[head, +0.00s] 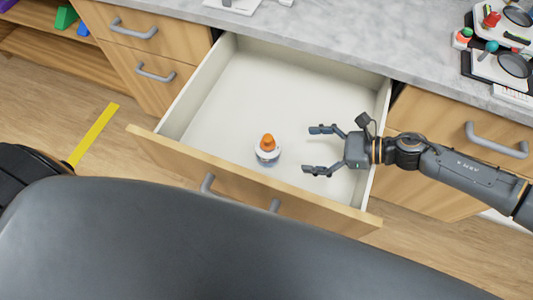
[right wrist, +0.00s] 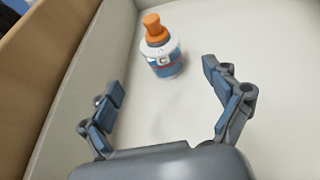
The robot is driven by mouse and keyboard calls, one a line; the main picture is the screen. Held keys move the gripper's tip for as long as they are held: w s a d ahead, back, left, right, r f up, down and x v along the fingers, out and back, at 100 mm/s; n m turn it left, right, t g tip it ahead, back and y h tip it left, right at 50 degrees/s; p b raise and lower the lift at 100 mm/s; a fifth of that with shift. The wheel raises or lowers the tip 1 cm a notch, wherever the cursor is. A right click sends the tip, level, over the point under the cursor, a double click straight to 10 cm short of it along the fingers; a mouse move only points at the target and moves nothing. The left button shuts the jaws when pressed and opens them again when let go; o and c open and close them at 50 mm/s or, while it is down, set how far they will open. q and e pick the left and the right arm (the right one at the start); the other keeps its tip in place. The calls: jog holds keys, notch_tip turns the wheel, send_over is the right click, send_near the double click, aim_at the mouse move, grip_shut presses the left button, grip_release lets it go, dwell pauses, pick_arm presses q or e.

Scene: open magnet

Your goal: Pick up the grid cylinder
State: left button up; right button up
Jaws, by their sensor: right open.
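I make out no thing with a clear grid pattern. A white and blue bottle (head: 267,153) with an orange cap stands in the open drawer (head: 240,85), near its front panel. It also shows in the right wrist view (right wrist: 163,60), ahead of the fingers and upright. My right gripper (head: 310,149) is open and empty over the drawer, to the right of the bottle, with its fingers pointing left at it. In the right wrist view (right wrist: 160,80) its fingers are spread, and the bottle is beyond their tips, not touched. My left gripper is not in view.
The drawer's wooden front panel (head: 230,178) and its side walls stand up around the bottle. The rest of the drawer floor is bare. A grey marble counter (head: 340,42) runs behind it. Pans and small items (head: 500,45) lie on the counter at the right.

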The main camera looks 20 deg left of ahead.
aim_at(268, 147)
jog(key=shift+a+f, duration=0.25)
jog(key=shift+a, duration=0.15)
jog(key=b+x, duration=0.1)
jog(key=x, duration=0.5)
jog(key=b+x, duration=0.1)
jog(key=x, duration=0.4)
jog(key=shift+a+r, duration=0.1)
jog(key=shift+r, duration=0.1)
jog(key=c, duration=1.5)
